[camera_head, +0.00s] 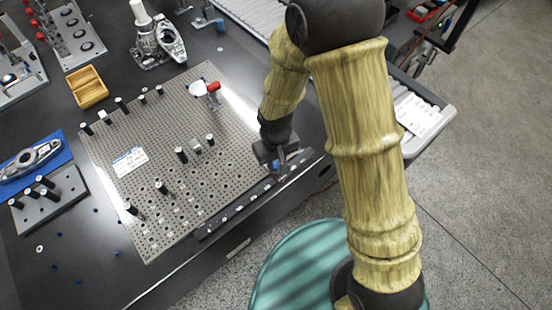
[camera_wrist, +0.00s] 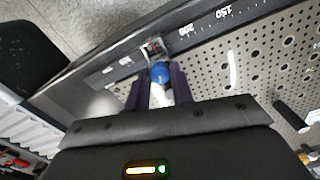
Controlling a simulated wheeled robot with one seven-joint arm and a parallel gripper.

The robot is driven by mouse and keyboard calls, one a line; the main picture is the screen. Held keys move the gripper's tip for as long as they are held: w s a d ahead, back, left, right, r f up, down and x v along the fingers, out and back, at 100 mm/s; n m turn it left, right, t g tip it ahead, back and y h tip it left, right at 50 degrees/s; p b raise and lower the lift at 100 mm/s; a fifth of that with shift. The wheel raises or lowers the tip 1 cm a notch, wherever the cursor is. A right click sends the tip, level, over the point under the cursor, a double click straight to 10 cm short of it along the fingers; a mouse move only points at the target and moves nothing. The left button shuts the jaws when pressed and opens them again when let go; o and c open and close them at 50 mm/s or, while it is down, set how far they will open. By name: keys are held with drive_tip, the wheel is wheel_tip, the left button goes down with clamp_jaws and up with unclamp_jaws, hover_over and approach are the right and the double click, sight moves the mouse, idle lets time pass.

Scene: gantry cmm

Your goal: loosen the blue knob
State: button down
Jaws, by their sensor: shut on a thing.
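The blue knob (camera_wrist: 160,72) shows in the wrist view between the tips of my gripper's two dark fingers. It sits at a small metal block (camera_wrist: 152,48) on the dark scale bar along the plate's edge. My gripper (camera_wrist: 160,88) is shut on the knob. In the head view my gripper (camera_head: 276,160) points down at the bar's right end, and a little of the blue knob (camera_head: 276,167) shows there. The fingers hide the knob's sides.
A wooden box (camera_head: 88,88) stands at the upper left. A blue mat (camera_head: 35,165) with a metal part lies at the far left. Grey floor is open at the right.

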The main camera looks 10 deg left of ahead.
sight(276, 165)
drive_tip(key=shift+n, duration=1.2)
drive_tip(key=shift+w, duration=0.1)
drive_tip(key=c, duration=1.2)
unclamp_jaws()
wheel_tip(276, 165, up, 18)
drive_tip(key=p, duration=0.2)
drive_tip(key=shift+f, duration=0.25)
